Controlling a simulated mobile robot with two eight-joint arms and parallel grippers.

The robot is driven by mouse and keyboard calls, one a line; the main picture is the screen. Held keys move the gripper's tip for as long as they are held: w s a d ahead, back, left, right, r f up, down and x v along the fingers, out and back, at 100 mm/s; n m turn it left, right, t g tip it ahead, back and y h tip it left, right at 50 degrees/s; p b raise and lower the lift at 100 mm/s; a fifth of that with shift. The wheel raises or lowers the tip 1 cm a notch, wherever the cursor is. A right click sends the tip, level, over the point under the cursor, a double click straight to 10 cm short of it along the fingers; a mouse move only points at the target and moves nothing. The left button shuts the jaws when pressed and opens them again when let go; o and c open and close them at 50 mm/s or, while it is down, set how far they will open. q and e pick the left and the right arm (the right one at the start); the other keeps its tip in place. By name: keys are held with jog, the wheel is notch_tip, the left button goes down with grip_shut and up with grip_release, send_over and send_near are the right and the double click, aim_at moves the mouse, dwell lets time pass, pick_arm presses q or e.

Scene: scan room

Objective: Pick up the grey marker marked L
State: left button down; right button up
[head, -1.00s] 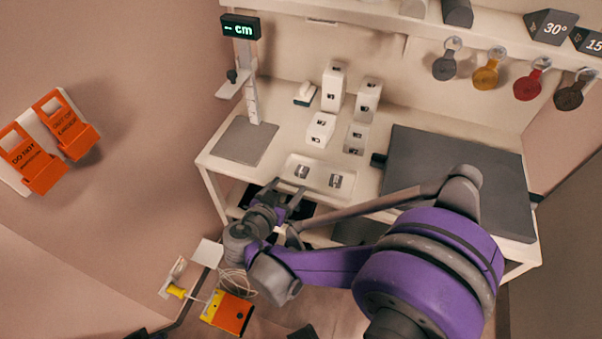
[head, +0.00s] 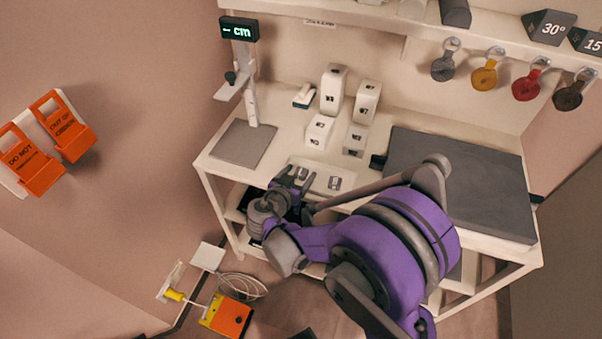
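Two small grey markers lie on a shallow white tray (head: 318,170) at the front of the table: a left one (head: 300,173) and a right one (head: 335,183). Their letters are too small to read, so I cannot tell which is marked L. My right gripper (head: 293,180) is open at the tray's front left edge, its fingers spread close to the left marker. I cannot tell whether they touch it. The gripper partly hides the tray's front left part. My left gripper is not in view.
Several white blocks (head: 333,90) stand behind the tray. A dark grey pad (head: 455,180) covers the table's right side; a smaller grey plate (head: 243,144) lies left, beneath the height gauge (head: 240,30). Coloured tags (head: 485,75) hang from the shelf.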

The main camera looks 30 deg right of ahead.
grip_shut()
